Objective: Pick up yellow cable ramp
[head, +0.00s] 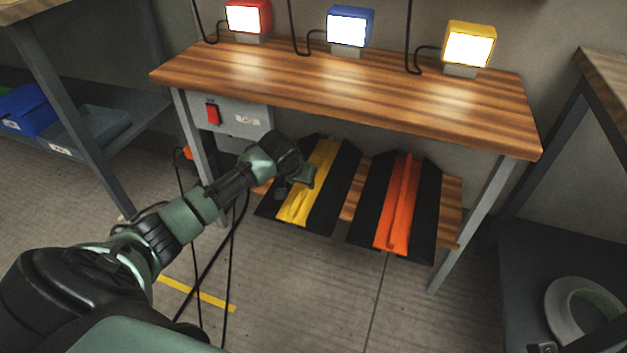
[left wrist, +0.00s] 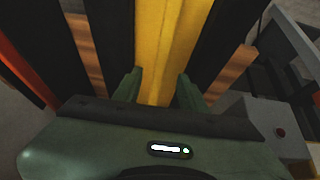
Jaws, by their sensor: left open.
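The yellow cable ramp (head: 312,190), with black sloped sides, lies on the low wooden shelf under the workbench. My left gripper (head: 303,181) is over its yellow middle strip and hides part of it. In the left wrist view the yellow strip (left wrist: 168,40) runs away between the two green fingers of the open gripper (left wrist: 156,88). One finger is at each side of the strip; I cannot tell whether they touch it. My right gripper is not in view.
An orange cable ramp (head: 397,205) lies to the right on the same shelf (head: 450,212). The workbench top (head: 340,85) is above, with red, blue and yellow lamps. A grey switch box (head: 235,120) hangs beneath its left side. Black cables hang near my arm.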

